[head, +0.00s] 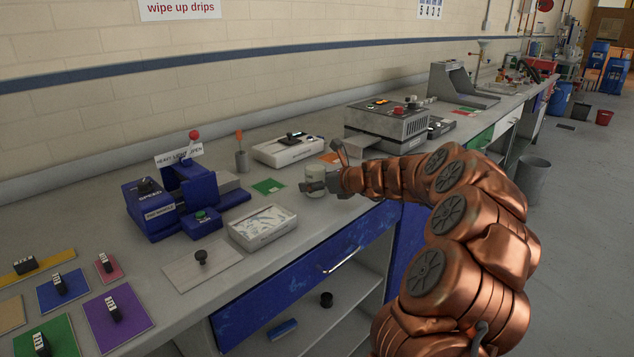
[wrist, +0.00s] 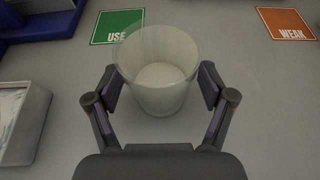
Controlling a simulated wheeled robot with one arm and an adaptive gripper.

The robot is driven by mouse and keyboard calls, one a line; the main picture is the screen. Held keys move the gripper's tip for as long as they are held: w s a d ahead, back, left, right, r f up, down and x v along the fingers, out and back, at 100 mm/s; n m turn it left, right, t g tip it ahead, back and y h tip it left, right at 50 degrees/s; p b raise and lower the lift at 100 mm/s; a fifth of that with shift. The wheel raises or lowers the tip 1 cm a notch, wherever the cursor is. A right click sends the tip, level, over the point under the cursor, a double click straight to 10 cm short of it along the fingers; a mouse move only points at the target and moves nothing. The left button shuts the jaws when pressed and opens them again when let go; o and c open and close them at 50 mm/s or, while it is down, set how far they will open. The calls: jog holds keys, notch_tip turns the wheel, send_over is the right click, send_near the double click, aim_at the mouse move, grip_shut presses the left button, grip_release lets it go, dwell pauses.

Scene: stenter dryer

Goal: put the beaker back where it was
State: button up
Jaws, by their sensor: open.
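The beaker (wrist: 157,92) is a clear, pale glass cup standing upright on the grey bench. In the wrist view it sits between the two fingers of my gripper (wrist: 160,98), which is open with one finger on each side. In the head view the beaker (head: 315,182) stands near the front edge of the bench, and my gripper (head: 322,183) is partly over it. A green mat marked USE (wrist: 117,26) lies just behind the beaker to the left, and an orange mat marked WEAK (wrist: 286,24) lies behind it to the right.
A white tray (head: 263,228) stands left of the beaker, with a blue machine (head: 180,200) beyond it. A scale (head: 289,149) and a grey control box (head: 388,125) stand behind. Colored mats (head: 118,314) with weights lie at front left. Bare bench surrounds the beaker.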

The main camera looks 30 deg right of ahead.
jog(key=shift+r, duration=0.1)
jog(key=shift+s+r, duration=0.1)
jog(key=shift+s, duration=0.05)
jog(key=v, duration=1.1)
jog(key=shift+s+d+p, duration=0.15)
jog(key=shift+s+p, duration=0.15)
jog(key=shift+s, duration=0.05)
